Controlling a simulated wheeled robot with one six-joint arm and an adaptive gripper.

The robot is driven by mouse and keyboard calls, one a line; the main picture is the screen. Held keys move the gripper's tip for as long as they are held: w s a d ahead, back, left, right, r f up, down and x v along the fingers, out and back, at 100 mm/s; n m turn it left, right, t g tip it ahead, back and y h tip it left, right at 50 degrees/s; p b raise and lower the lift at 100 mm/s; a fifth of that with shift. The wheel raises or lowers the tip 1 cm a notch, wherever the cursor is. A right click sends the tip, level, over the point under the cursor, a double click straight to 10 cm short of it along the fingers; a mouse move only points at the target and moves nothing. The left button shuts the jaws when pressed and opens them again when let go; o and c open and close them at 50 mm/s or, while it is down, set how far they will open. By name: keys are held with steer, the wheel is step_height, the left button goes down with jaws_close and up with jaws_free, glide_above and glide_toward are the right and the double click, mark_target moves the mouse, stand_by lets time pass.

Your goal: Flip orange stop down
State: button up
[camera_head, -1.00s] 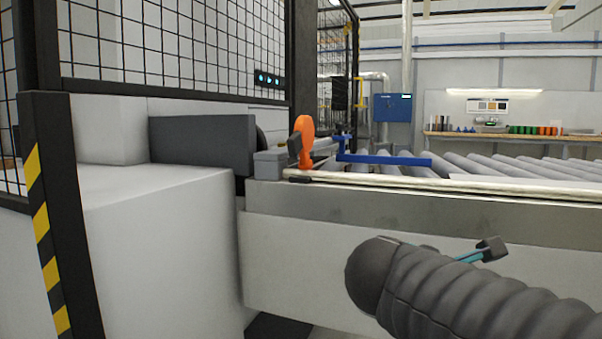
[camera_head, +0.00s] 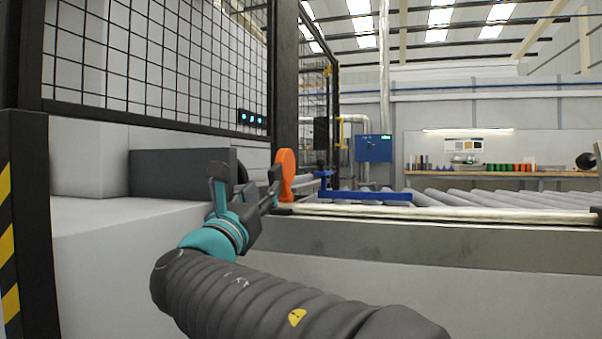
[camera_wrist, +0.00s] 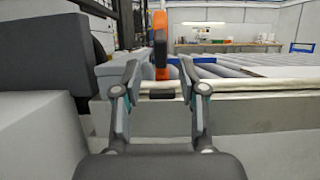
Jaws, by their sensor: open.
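The orange stop (camera_head: 287,172) stands upright at the left end of the roller conveyor, its rounded top raised above the rail. In the wrist view the orange stop (camera_wrist: 160,40) rises beyond my fingertips, roughly centred between them, with a dark block at its front. My gripper (camera_head: 243,187) is open and empty, in front and to the left of the stop in the head view. In the wrist view my gripper (camera_wrist: 157,75) has its two fingers spread apart, with a clear gap. The stop's lower part is partly hidden by my gripper in the head view.
A metal rail (camera_head: 430,212) runs along the conveyor front. A blue bracket (camera_head: 365,195) lies right of the stop. Space above the rollers (camera_head: 480,200) is clear.

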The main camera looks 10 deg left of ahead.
mark_target(278, 172)
steer(key=x, duration=0.9)
steer(key=shift+f+p, duration=0.1)
steer(key=shift+p, duration=0.25)
jaws_close()
